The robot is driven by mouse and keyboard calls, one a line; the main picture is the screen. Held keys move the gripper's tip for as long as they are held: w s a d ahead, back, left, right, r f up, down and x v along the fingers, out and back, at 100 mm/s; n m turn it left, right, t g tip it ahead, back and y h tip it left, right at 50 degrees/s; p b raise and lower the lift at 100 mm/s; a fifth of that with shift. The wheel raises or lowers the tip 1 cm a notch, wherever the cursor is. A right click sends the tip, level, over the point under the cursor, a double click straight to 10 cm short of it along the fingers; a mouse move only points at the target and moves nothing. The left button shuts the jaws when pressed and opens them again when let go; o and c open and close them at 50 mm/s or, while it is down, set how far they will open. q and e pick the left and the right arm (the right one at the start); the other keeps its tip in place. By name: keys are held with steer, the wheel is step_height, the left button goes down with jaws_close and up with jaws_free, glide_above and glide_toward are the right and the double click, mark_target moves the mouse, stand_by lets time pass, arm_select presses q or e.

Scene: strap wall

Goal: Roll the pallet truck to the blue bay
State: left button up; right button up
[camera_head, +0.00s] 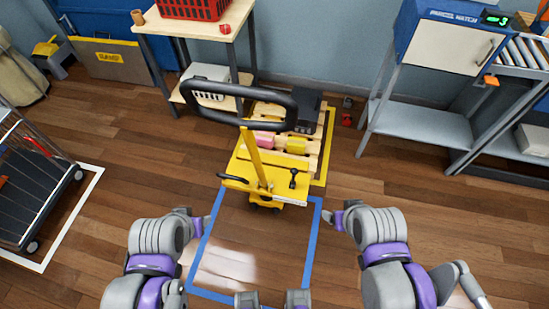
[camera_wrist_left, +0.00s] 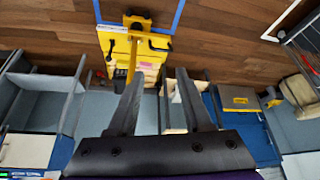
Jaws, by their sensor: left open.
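The yellow pallet truck (camera_head: 283,188) stands upright ahead of me, its black loop handle (camera_head: 240,90) rising on a yellow post. Its near end is at the far edge of the blue bay (camera_head: 204,240), an outline on the floor with a bare middle. The truck also shows in the left wrist view (camera_wrist_left: 117,44). My left gripper (camera_head: 206,222) is left of the bay, apart from the truck; its fingers are spread and empty in the left wrist view (camera_wrist_left: 158,77). My right gripper (camera_head: 333,218) is right of the bay, touching nothing; its fingers are unclear.
A wooden pallet (camera_head: 318,155) with pink and yellow rolls and a dark box lies behind the truck, in a yellow outline (camera_head: 330,150). A wooden table (camera_head: 240,20) stands behind left, a parcel hatch (camera_head: 440,50) right. A cart (camera_head: 35,190) is at far left. Open floor surrounds the bay.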

stand_by(0.4)
